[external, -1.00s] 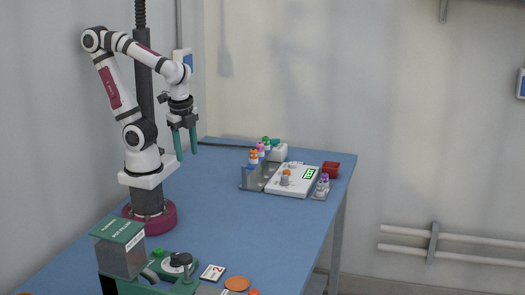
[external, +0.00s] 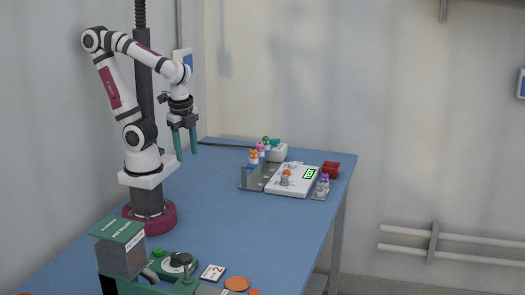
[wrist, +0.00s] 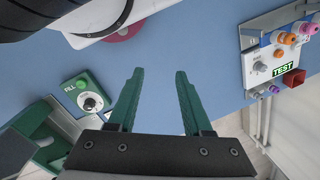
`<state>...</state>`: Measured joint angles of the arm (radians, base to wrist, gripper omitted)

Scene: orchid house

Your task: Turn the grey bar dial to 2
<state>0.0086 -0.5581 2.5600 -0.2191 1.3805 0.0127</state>
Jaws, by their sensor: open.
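A small grey knob (wrist: 260,67) sits on the white panel unit (wrist: 253,84), which also shows on the far part of the table in the external view (external: 284,189). A second, dark round dial (wrist: 90,103) sits on a white face of the green filler machine; it also shows in the external view (external: 180,259). I cannot make out a bar or a pointer setting on either. My gripper (external: 185,155) hangs above the table, pointing down, apart from both dials. In the wrist view its green fingers (wrist: 155,78) are spread with nothing between them.
A card marked 2 (external: 212,272) and an orange disc (external: 237,283) lie beside the green machine. Several coloured-cap vials (external: 260,149) stand behind the panel unit, purple-capped ones (external: 323,183) at its right. A red bin (external: 330,168) is beyond. The blue table (external: 225,210) between is clear.

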